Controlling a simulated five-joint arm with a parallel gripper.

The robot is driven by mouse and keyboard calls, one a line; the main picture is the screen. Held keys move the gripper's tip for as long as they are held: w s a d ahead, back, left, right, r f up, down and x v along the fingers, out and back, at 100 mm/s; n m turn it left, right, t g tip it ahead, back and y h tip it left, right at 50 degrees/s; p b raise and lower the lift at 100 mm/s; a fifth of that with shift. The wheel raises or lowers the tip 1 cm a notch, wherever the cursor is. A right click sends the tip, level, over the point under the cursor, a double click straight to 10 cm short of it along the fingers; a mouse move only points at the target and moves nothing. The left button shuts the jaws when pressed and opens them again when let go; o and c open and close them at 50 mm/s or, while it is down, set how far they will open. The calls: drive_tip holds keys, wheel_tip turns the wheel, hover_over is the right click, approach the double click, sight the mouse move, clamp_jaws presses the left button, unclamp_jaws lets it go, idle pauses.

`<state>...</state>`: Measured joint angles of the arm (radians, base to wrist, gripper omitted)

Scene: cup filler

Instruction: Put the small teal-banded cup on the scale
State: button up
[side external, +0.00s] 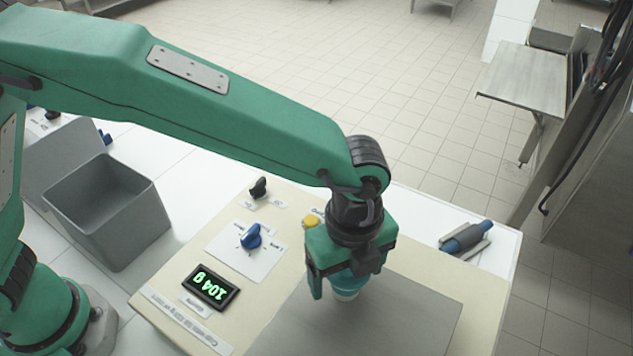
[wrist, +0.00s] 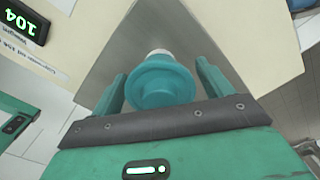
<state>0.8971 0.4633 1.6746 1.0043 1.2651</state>
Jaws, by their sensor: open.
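The small teal-banded cup (side external: 347,286) stands on the grey scale plate (side external: 415,325), mostly hidden under my gripper in the side view. In the wrist view the cup (wrist: 160,88) shows as a round teal shape with a white end, above the grey plate (wrist: 110,50). My gripper (side external: 340,283) points down over it. In the wrist view my gripper (wrist: 161,70) is open, with one finger on each side of the cup and a visible gap at both sides. The scale display (side external: 211,288) reads 104 g.
A blue knob (side external: 251,236), a black knob (side external: 258,187) and a yellow button (side external: 311,221) sit on the cream panel. A grey bin (side external: 110,210) stands at the left. A blue cylinder (side external: 465,237) lies in a holder at the right. The plate's right part is clear.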

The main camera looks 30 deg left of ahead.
wheel_tip(320, 180, up, 12)
drive_tip(key=shift+r, duration=0.15)
idle(0.6)
idle(0.3)
drive_tip(key=shift+w+a+r, duration=0.15)
drive_tip(key=shift+a, duration=0.2)
drive_tip(key=w+a+r+n+t+h, duration=0.1)
drive_tip(key=a+r+n+t, duration=0.25)
drive_tip(key=a+n, duration=1.35)
drive_tip(key=s+a+f+n, duration=0.1)
drive_tip(key=s+a+n, duration=0.1)
drive_tip(key=a, duration=0.4)
drive_tip(key=s+a+f+n+t, duration=0.1)
drive_tip(key=s+a+n, duration=0.2)
drive_tip(key=a, duration=0.4)
drive_tip(key=s+a+f+n+t+y, duration=0.1)
drive_tip(key=s+a+n, duration=0.1)
drive_tip(key=s+a, duration=0.2)
drive_tip(key=a, duration=0.2)
drive_tip(key=shift+a+f+n, duration=0.2)
drive_tip(key=shift+a+n, duration=0.2)
